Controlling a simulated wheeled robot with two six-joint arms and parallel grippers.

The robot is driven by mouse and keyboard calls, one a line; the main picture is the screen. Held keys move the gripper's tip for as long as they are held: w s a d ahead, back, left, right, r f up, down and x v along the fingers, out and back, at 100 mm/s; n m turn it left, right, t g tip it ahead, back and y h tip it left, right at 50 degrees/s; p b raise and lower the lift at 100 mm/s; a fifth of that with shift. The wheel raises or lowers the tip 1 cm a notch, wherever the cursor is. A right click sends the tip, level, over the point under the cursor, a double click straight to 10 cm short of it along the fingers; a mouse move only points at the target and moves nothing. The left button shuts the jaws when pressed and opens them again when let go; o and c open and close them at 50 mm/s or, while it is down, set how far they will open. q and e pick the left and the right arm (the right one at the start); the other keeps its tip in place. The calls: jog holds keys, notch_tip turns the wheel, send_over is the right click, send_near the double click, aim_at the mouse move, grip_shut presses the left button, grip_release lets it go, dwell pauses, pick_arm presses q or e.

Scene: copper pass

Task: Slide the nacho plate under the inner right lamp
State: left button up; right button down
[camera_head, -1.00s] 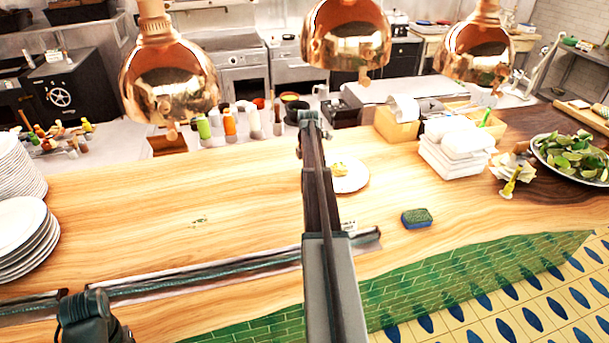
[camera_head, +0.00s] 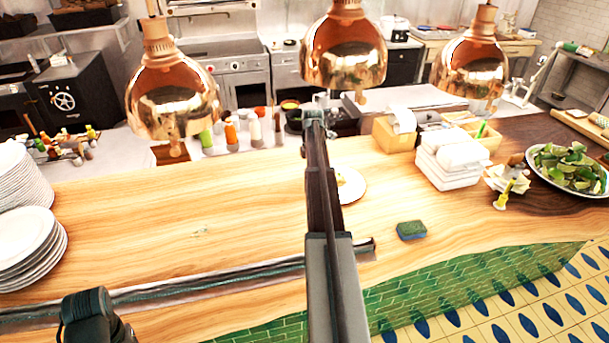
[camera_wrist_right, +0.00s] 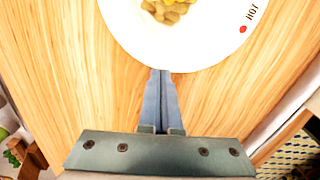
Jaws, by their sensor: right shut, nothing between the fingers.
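The nacho plate (camera_head: 354,188) is a small white round plate on the wooden counter, partly hidden behind my right arm. In the right wrist view the plate (camera_wrist_right: 200,45) holds yellow nachos and shows a red dot and the word "HOT" on its rim. My right gripper (camera_wrist_right: 160,75) is shut and empty, its fingertips at the plate's near edge; I cannot tell whether they touch it. Three copper lamps hang over the counter: a left one (camera_head: 172,95), a middle one (camera_head: 343,50) and a right one (camera_head: 470,68).
Plate stacks (camera_head: 28,245) stand at the left. A sponge (camera_head: 411,230) lies right of the nacho plate. Napkins (camera_head: 450,160), a wooden box (camera_head: 395,133) and a salad plate (camera_head: 566,170) stand at the right. The counter left of my right arm is mostly clear.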

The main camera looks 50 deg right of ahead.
send_over(353, 174)
jog(key=shift+d+f, duration=0.1)
jog(key=shift+f, duration=0.05)
jog(key=shift+s, duration=0.1)
dwell(0.4)
jog(key=s+a, duration=0.2)
jog(key=s, duration=0.1)
jog(key=s+a, duration=0.2)
jog(key=s, duration=0.1)
jog(key=s+a+r+p, duration=0.1)
jog(key=s+a, duration=0.1)
jog(key=s, duration=0.2)
jog(key=shift+s+a, duration=0.1)
jog(key=shift+a, duration=0.15)
dwell(0.5)
